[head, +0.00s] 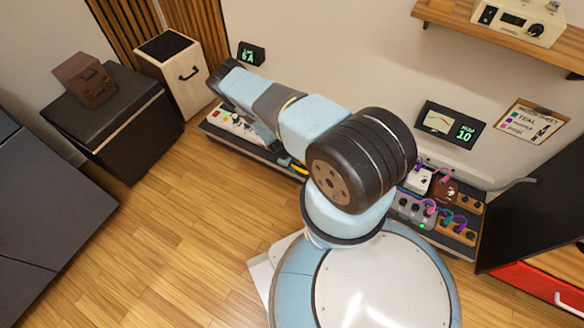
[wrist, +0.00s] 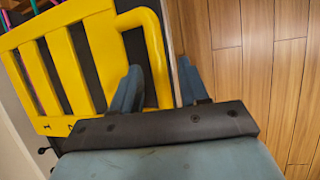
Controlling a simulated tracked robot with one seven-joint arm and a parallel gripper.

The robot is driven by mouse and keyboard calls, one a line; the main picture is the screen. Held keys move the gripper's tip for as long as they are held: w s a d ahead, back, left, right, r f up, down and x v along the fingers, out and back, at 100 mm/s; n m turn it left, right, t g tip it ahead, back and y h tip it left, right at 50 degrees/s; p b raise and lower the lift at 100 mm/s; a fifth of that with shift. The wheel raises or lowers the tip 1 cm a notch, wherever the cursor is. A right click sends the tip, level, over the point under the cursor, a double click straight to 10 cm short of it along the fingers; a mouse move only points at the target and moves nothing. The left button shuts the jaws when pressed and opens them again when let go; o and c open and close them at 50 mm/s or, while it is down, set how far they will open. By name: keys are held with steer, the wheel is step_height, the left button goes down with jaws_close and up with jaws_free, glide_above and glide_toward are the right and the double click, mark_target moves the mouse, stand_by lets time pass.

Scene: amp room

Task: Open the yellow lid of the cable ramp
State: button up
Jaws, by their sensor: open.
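The yellow lid (wrist: 75,62) of the cable ramp fills the left of the wrist view. It has slats with gaps and a looped yellow handle (wrist: 155,50) on its right side. It seems to lie flat over the dark ramp. My gripper (wrist: 158,64) is open. Its left finger is over the inside of the handle loop and its right finger is beyond the outer side, so the handle's bar lies between them. I cannot tell whether either finger touches it. In the head view only a small yellow piece of the lid (head: 299,168) shows; my arm hides the rest.
A pedalboard (head: 432,210) with several pedals and cables is right of my arm. Another device with coloured knobs (head: 232,122) is at its left. A black case (head: 110,120) and a speaker box (head: 172,70) stand at the left. The wooden floor (head: 170,215) at front left is clear.

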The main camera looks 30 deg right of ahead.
steer(key=shift+c, duration=0.3)
jaws_close()
